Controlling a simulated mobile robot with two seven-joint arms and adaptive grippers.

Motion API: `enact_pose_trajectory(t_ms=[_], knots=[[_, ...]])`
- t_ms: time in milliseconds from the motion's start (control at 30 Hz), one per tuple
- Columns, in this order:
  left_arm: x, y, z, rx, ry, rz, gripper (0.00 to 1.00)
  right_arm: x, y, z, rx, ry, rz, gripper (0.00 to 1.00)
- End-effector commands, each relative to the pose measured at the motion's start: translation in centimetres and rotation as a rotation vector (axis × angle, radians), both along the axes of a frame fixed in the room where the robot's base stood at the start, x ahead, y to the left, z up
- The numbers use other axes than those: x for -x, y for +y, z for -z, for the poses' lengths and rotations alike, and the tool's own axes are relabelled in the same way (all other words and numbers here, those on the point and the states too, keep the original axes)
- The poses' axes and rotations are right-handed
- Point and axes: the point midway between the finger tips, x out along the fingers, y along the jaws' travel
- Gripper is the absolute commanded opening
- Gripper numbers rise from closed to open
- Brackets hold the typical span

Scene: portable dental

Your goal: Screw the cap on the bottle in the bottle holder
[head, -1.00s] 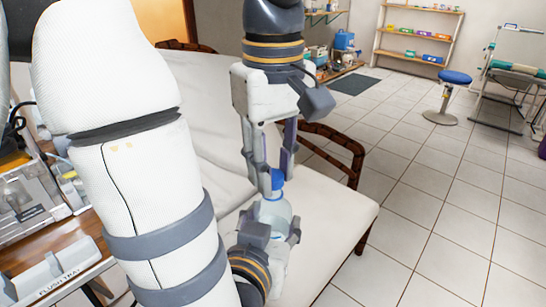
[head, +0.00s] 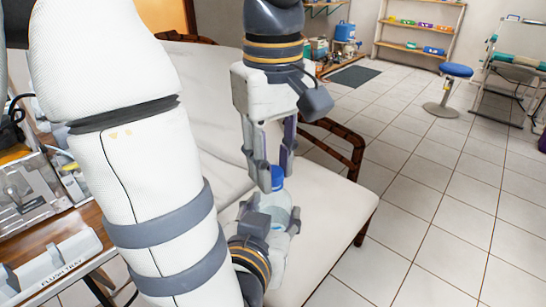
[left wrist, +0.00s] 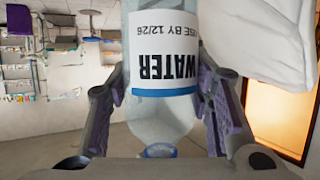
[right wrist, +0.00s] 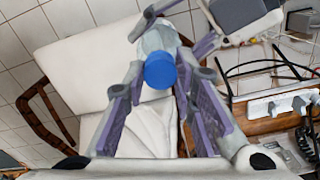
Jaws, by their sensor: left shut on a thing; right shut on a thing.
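A clear water bottle (head: 279,216) is held upright above the bed by my left gripper (head: 268,222). Its fingers are on both sides of the bottle, and the left wrist view shows the bottle body (left wrist: 165,110) with a WATER label, upside down in that picture. A blue cap (head: 278,177) is at the top of the bottle, and my right gripper (head: 275,185) comes from above with its fingertips shut on it. The right wrist view shows the cap (right wrist: 160,70) between the fingertips, above the bottle. Whether the cap touches the neck cannot be told. I cannot make out a bottle holder.
A cream padded bed (head: 325,205) with a wooden armrest (head: 340,145) lies beneath the bottle. A wooden table (head: 85,235) with a labelled white tray (head: 60,265) stands at the left. A blue stool (head: 455,72) and open tiled floor are at the right.

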Motion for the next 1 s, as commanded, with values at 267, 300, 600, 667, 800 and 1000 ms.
enact_pose_trajectory(t_ms=[267,300,600,667,800,1000], knots=[[-0.03,-0.01,-0.06,0.000,-0.002,0.000,0.00,0.01,0.01,-0.02,0.009,-0.011,0.563,0.17],[-0.03,-0.01,-0.06,0.000,-0.002,0.000,0.00,0.02,0.00,0.00,0.010,-0.011,0.704,0.17],[-0.02,0.00,-0.05,0.000,-0.001,0.000,0.00,0.01,0.12,0.05,0.003,-0.004,1.141,0.17],[-0.02,0.00,-0.04,0.000,-0.001,0.000,0.00,0.02,0.12,0.06,0.003,-0.004,1.139,0.17],[-0.01,-0.01,-0.04,0.000,-0.001,0.000,0.00,0.03,0.14,0.05,0.004,-0.003,1.136,0.29],[-0.02,-0.01,-0.05,0.000,-0.001,0.000,0.00,0.03,0.13,0.06,0.004,-0.003,1.134,0.45]])
